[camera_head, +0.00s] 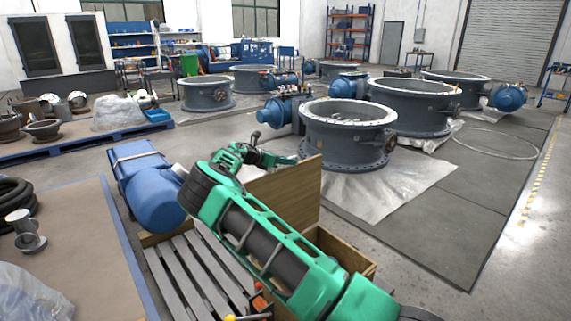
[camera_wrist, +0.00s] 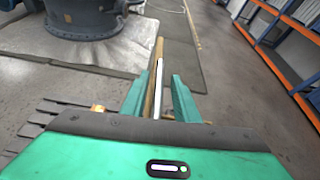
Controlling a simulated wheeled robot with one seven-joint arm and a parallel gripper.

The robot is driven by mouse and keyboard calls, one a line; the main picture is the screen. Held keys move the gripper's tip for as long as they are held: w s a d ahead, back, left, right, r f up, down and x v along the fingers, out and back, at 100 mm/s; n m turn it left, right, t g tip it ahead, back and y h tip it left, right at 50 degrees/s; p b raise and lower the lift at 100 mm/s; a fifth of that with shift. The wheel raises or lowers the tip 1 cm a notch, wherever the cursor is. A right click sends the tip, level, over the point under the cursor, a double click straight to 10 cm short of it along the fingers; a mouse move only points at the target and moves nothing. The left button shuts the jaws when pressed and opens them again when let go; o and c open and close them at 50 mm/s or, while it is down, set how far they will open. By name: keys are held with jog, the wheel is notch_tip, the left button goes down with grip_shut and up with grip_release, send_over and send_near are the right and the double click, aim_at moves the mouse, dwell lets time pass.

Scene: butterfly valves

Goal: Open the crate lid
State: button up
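The crate lid (camera_head: 290,196) is a plain brown wooden panel. It stands raised, steeply upright, behind my green arm in the head view. The wooden crate (camera_head: 362,262) is below it, mostly hidden by my arm; its inside cannot be seen. My gripper (camera_head: 290,160) is at the lid's upper edge in the head view, small and partly hidden. In the wrist view, the two green fingers of my gripper (camera_wrist: 158,95) stand apart, with the lid (camera_wrist: 158,52) seen edge-on between them. Narrow gaps seem to show beside the lid; contact is hard to judge.
A grey slatted pallet (camera_head: 190,280) is beside the crate. A blue motor (camera_head: 152,190) lies left of the lid. A large valve ring (camera_head: 347,135) stands on a plastic sheet behind. Open floor (camera_head: 430,235) lies to the right.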

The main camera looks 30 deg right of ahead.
jog(key=v, duration=1)
jog(key=shift+a+r, duration=0.1)
jog(key=shift+a, duration=0.25)
jog(key=shift+s+d+r, duration=0.1)
jog(key=shift+s+d, duration=0.15)
jog(key=shift+d, duration=0.1)
jog(key=s+d+r+m+g+y, duration=0.15)
jog(key=s+d+m+y, duration=0.4)
jog(key=s, duration=0.75)
jog(key=s+d+r+m+g+y, duration=0.1)
jog(key=s+d+m+g+y, duration=0.15)
jog(key=s+d+m, duration=0.8)
jog(key=s+a+m+y, duration=0.2)
jog(key=s+a, duration=0.4)
jog(key=s, duration=0.6)
jog(key=s+a+r+m+t+y, duration=0.1)
jog(key=s+a+m, duration=0.4)
jog(key=s, duration=0.8)
jog(key=s+a+m+t+y, duration=0.1)
jog(key=s+a+m, duration=0.3)
jog(key=s+a, duration=0.4)
jog(key=s+y, duration=0.1)
jog(key=s, duration=0.4)
jog(key=shift+s+a+r+y, duration=0.25)
jog(key=shift+a+r+y, duration=0.05)
